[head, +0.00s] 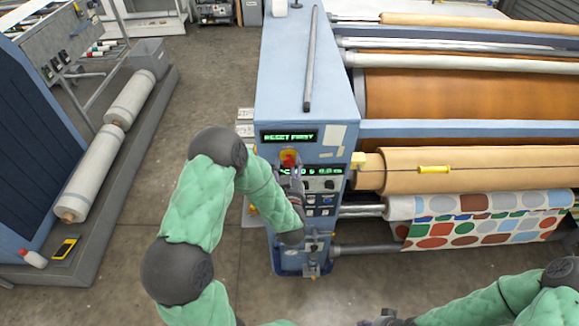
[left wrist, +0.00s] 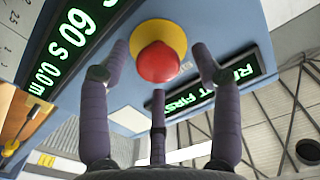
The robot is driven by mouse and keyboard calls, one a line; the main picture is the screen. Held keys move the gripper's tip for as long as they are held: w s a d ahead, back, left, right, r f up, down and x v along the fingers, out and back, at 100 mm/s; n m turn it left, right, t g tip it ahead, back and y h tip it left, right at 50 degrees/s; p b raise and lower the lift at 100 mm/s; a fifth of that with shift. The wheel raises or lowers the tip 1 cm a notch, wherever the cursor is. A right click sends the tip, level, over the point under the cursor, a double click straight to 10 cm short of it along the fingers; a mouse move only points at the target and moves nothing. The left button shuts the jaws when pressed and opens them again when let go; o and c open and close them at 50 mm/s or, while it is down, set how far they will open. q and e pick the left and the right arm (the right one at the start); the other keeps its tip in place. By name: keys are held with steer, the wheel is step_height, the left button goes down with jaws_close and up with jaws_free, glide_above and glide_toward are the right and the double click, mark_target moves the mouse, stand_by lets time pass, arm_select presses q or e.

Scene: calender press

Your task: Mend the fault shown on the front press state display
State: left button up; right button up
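The upper display (head: 289,136) on the front of the blue press reads RESET FIRST in green; it also shows in the left wrist view (left wrist: 212,93), partly hidden by a finger. Below it is a red mushroom button (head: 288,156) on a yellow base. In the left wrist view the red button (left wrist: 158,62) sits between the spread fingers of my left gripper (left wrist: 159,66), which is open; I cannot tell whether any finger touches it. A lower display (left wrist: 62,45) reads 60 S 0.0 m. My right gripper (head: 388,317) is partly in view at the bottom edge.
A control panel (head: 322,197) with small buttons lies below the lower display, partly behind my left arm. A tan roller (head: 455,170) and dotted fabric (head: 470,228) are to the right. A grey bar (head: 310,60) lies on the press top.

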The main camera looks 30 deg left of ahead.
arm_select(q)
steer(key=shift+f, duration=0.1)
steer(key=v, duration=1.2)
steer(key=d+f+m+g+h+b, duration=0.1)
steer(key=d+f+g+h+b, duration=0.25)
steer(key=f, duration=0.95)
steer(key=d+f+g+h+b, duration=0.3)
steer(key=d+f+h, duration=0.2)
steer(key=f, duration=0.7)
steer(key=s+d+f+g+h+b, duration=0.2)
steer(key=s+d+f+g, duration=0.2)
steer(key=s+f, duration=0.3)
steer(key=s+d+f+g+h+b, duration=0.3)
steer(key=s+d+f+g, duration=0.1)
steer(key=s+f, duration=0.3)
steer(key=shift+s, duration=0.4)
stand_by(2.4)
